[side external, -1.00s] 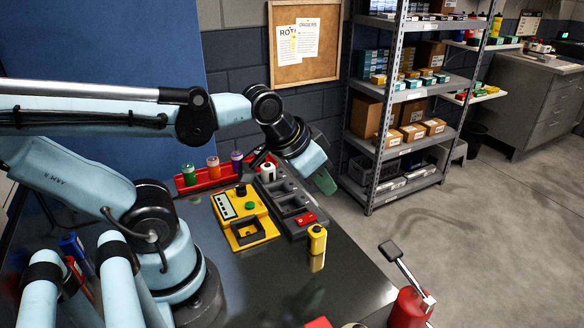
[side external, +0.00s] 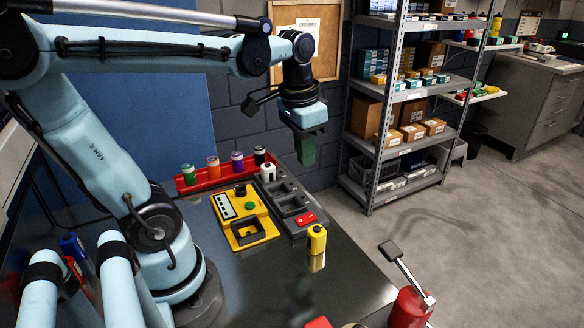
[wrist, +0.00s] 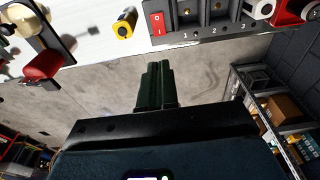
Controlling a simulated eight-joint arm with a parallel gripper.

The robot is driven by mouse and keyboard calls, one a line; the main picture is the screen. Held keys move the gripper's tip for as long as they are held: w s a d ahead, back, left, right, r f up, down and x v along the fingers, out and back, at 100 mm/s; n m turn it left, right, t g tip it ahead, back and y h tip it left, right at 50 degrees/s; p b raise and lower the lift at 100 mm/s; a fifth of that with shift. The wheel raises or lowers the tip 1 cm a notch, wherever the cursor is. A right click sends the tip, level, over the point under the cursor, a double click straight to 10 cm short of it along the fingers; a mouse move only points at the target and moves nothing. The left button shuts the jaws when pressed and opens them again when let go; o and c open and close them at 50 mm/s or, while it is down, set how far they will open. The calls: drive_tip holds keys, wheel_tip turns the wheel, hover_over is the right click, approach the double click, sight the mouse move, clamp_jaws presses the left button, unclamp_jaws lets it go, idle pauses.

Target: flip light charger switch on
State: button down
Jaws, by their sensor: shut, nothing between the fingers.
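The grey light charger (side external: 287,200) lies along the far right edge of the bench, with numbered bays. Its red switch (side external: 305,218) is at the near end; in the wrist view the red switch (wrist: 157,24) shows 0 and 1 marks. I cannot tell which way it is set. A white light (side external: 267,173) stands at the charger's far end. My gripper (side external: 306,163) is shut and empty, its green fingers pointing down, above and beyond the charger's right side. In the wrist view the gripper's fingertips (wrist: 157,66) are below the switch in the picture, apart from it.
A yellow light (side external: 317,239) stands just in front of the charger, near the bench edge. A yellow box (side external: 243,216) with knob and green button sits left of the charger. A red rack (side external: 198,184) with several coloured cylinders is behind. A shelf unit (side external: 395,150) stands right.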

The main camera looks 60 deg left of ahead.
sight(312, 216)
drive_tip(key=shift+f, duration=0.1)
drive_tip(key=shift+w+f, duration=0.3)
drive_tip(key=shift+f, duration=2)
drive_tip(key=shift+w+f, duration=0.25)
drive_tip(key=shift+f, duration=2)
drive_tip(key=shift+w+f, duration=0.3)
drive_tip(key=shift+f, duration=2)
drive_tip(key=shift+f, duration=0.15)
drive_tip(key=shift+s+r, duration=0.25)
drive_tip(key=shift+s, duration=0.45)
wheel_tip(312, 216, up, 14)
drive_tip(key=w, duration=0.1)
drive_tip(key=shift+w, duration=0.35)
